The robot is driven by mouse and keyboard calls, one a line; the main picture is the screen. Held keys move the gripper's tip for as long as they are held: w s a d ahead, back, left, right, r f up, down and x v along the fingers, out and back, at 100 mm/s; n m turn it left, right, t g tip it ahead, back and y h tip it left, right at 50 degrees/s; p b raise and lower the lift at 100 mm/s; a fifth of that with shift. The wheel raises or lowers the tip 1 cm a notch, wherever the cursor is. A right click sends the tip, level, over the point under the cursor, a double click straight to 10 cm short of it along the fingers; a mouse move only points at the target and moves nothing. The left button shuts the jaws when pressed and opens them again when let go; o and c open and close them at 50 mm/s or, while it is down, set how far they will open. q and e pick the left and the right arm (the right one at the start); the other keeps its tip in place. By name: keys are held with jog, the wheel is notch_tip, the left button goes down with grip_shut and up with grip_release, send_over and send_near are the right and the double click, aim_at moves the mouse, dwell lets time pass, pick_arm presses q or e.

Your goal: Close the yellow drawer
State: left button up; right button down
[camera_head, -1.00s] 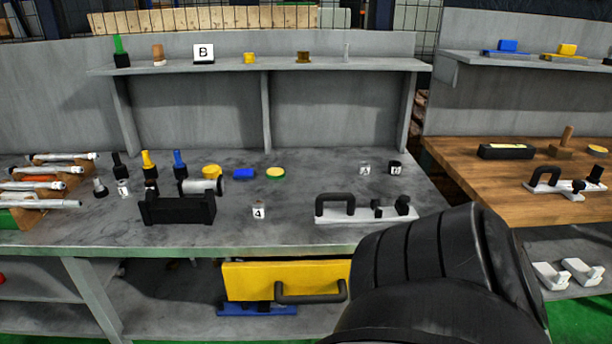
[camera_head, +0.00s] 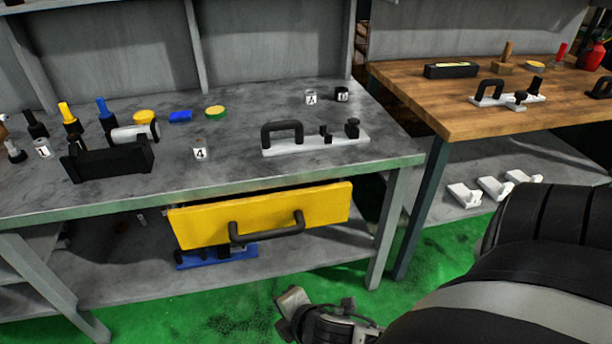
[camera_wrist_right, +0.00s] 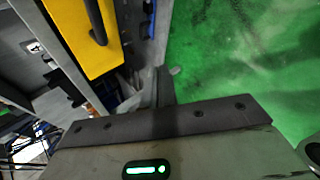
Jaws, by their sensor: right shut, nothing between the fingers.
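The yellow drawer (camera_head: 195,229) hangs under the grey workbench, and its front stands out from below the tabletop edge. Its black bar handle (camera_head: 268,233) faces me. My right gripper (camera_head: 290,298) is shut and empty, low in front of the drawer and below its right part, apart from it. In the right wrist view the drawer (camera_wrist_right: 72,30) is at the upper left with its handle (camera_wrist_right: 97,25), and the shut fingers (camera_wrist_right: 160,88) are to the right of and below it. My left gripper is in neither view.
The grey workbench (camera_head: 230,170) carries several small parts and a black-handled fixture (camera_head: 315,140). A blue item (camera_head: 215,258) lies on the shelf below the drawer. A wooden table (camera_head: 430,100) stands at the right. Green floor (camera_head: 240,310) is open in front.

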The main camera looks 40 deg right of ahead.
jog(key=w+d+n+t+h+b, duration=0.2)
jog(key=w+d+n+h+b, duration=0.15)
jog(key=d+n, duration=0.4)
jog(key=n+t+h+b, duration=0.1)
jog(key=n+h, duration=0.2)
jog(key=n, duration=0.2)
send_near(290, 209)
jog(key=b+x, duration=0.1)
jog(key=x, duration=0.1)
jog(key=b+x, duration=0.1)
jog(key=x, duration=0.2)
jog(key=shift+w+f, duration=0.15)
jog(key=shift+f, duration=0.15)
jog(key=shift+w+d, duration=0.35)
jog(key=shift+w, duration=0.1)
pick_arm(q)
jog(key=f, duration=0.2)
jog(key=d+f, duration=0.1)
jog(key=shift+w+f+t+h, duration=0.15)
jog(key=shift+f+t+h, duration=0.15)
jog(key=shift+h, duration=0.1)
